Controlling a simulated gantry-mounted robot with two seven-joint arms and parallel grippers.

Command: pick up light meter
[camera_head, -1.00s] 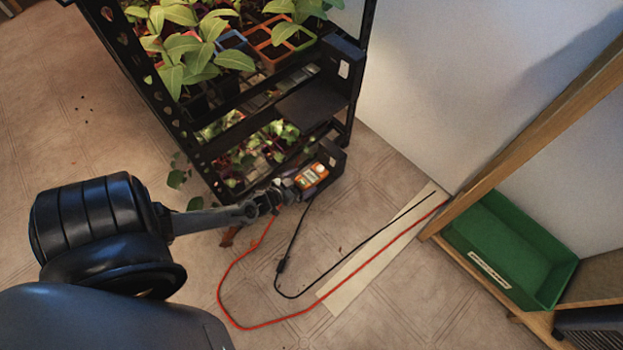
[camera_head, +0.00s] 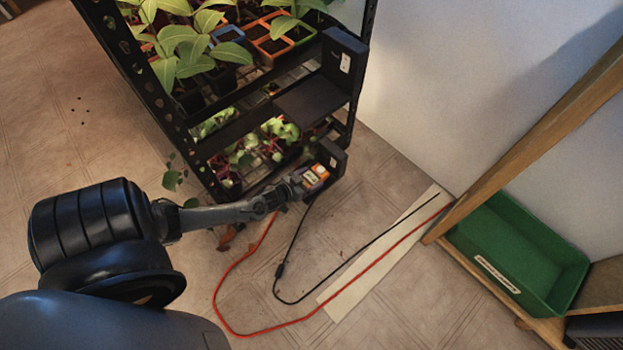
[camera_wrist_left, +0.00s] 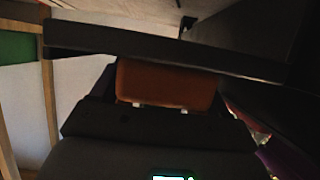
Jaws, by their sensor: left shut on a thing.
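The light meter (camera_head: 315,176) is a small orange device with a pale display and a light round spot, at the rack's low front corner. My left gripper (camera_head: 298,185) reaches it from the left and is shut on it. In the left wrist view the meter's orange body (camera_wrist_left: 165,86) shows between dark surfaces. The meter is at or just in front of a dark box-like holder (camera_head: 333,157) on the rack; I cannot tell if they touch. My right gripper is not in view.
The black rack (camera_head: 232,133) holds several leafy seedlings and coloured pots. A red cable (camera_head: 270,329) and a black cable (camera_head: 350,262) lie on the floor near a pale strip (camera_head: 352,290). A green tray (camera_head: 520,246) sits at the right by a wooden post.

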